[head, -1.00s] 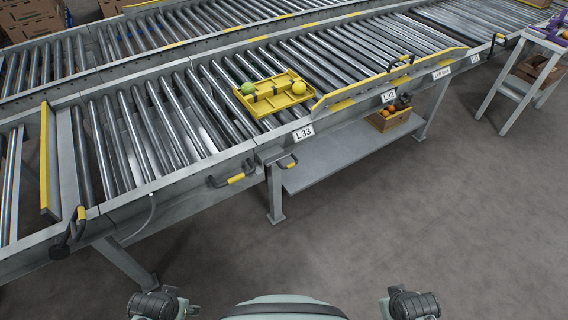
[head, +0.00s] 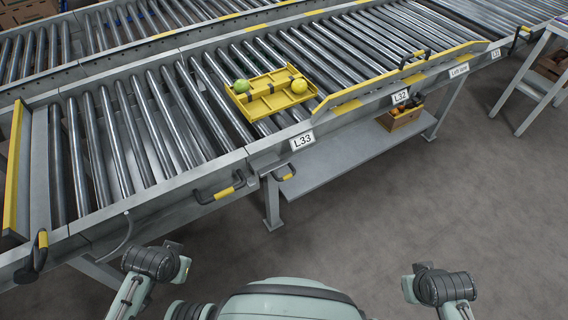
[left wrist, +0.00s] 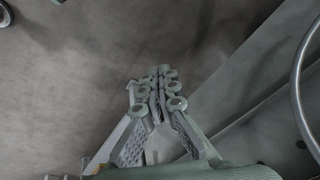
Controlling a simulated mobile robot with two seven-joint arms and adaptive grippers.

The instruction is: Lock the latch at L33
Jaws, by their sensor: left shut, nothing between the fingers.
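The L33 label (head: 302,140) is on the side rail of the near roller conveyor. Just below and left of it is a small dark handle with a yellow grip (head: 287,175). A larger dark handle with a yellow grip (head: 228,190) sticks out from the rail further left. I cannot tell which of these is the latch or whether it is locked. My left gripper (left wrist: 160,78) is shut and empty in the left wrist view, over the grey floor beside grey metal parts. Neither gripper shows in the head view; only my arm links show at the bottom.
A yellow tray (head: 270,93) with a green and a yellow fruit lies on the rollers behind L33. A yellow-topped guard (head: 400,78) runs along the rail to the right. A low shelf (head: 350,150) under the conveyor holds a fruit box (head: 400,120).

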